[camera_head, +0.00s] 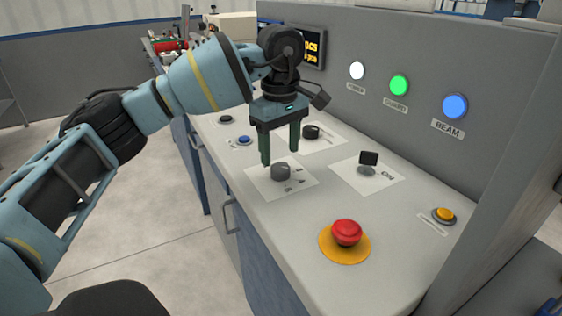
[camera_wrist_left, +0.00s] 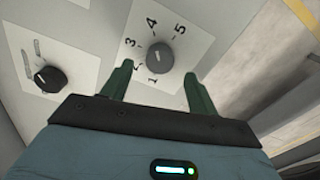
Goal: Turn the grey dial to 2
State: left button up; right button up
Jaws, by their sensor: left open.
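The grey dial (camera_head: 281,172) sits on a white plate (camera_head: 262,184) on the bench, near its left edge. In the left wrist view the dial (camera_wrist_left: 160,56) is round and ringed by the numbers 1 to 5. A small light mark shows on its face; I cannot tell surely which number it points to. My left gripper (camera_head: 280,156) is open and empty, pointing down just above the dial. In the left wrist view its two green fingers (camera_wrist_left: 155,70) stand apart, with the dial appearing beyond and between their tips. My right gripper is not in view.
A black knob (camera_head: 311,132) and a black switch (camera_head: 369,158) stand on other plates nearby. A red button (camera_head: 346,232) on a yellow disc is in front. A blue button (camera_head: 244,140) lies behind. A grey upright panel (camera_head: 430,75) with lights bounds the right.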

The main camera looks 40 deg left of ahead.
aim_at(280, 167)
pick_arm(q)
notch_tip(280, 167, down, 2)
jog(key=shift+f, duration=0.9)
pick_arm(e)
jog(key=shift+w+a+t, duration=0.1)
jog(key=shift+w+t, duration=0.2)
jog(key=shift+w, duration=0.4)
pick_arm(q)
jog(key=shift+c, duration=0.2)
